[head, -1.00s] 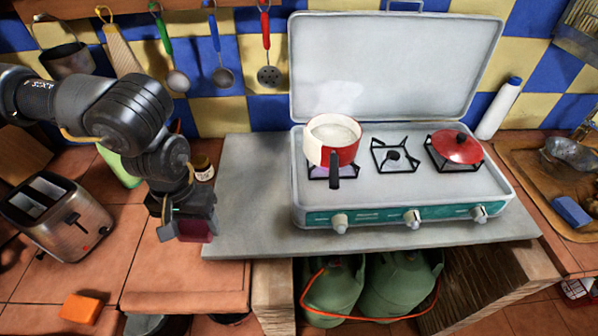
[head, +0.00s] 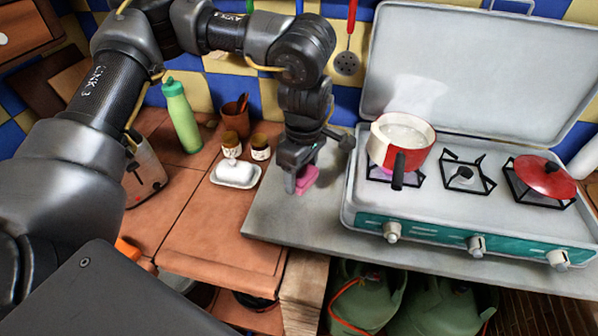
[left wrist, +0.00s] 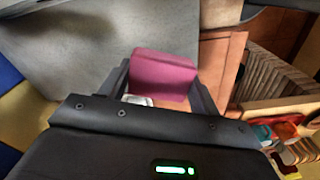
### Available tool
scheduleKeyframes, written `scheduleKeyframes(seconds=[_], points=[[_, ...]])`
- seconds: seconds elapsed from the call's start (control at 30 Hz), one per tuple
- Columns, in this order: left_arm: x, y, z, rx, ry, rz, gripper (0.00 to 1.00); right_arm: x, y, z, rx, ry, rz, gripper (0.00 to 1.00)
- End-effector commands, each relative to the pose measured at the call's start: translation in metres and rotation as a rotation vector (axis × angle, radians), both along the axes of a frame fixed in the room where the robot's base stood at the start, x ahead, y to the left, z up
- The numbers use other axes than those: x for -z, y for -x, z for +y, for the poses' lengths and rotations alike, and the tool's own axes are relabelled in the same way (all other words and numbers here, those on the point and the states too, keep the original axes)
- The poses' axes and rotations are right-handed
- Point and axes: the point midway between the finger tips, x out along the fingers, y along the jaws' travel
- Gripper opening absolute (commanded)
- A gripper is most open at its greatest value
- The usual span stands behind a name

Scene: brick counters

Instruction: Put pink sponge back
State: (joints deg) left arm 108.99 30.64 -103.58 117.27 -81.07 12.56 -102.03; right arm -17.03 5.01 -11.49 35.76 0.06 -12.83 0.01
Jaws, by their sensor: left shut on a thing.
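The pink sponge (head: 307,179) is between the fingers of my left gripper (head: 299,184), which is shut on it. In the head view the gripper points down over the left part of the grey slab, left of the stove. The left wrist view shows the sponge (left wrist: 163,76) held between the two dark fingers. I cannot tell whether the sponge touches the slab. My right gripper is not in view.
A white butter dish (head: 235,174), small jars (head: 260,147) and a green bottle (head: 181,117) stand on the tiled counter. An orange sponge (head: 128,248) lies lower left. The slab's front (head: 300,226) is clear.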

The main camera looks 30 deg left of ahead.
Motion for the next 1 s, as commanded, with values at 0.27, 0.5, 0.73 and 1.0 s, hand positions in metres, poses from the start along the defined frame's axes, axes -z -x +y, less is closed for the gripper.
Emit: scheduleKeyframes(seconds=[0.27,0.5,0.73,1.0], points=[[0.004,-0.043,-0.006,-0.935,0.012,-0.026,0.34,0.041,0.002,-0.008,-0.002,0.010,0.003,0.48],[-0.002,-0.061,-0.009,-1.428,0.025,-0.026,0.34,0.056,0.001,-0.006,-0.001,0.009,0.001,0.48],[-0.005,-0.065,-0.010,-1.565,0.027,-0.025,0.34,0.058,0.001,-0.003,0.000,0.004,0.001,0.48],[0.007,-0.086,0.013,-1.574,0.025,-0.021,0.34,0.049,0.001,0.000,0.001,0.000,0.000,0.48]])
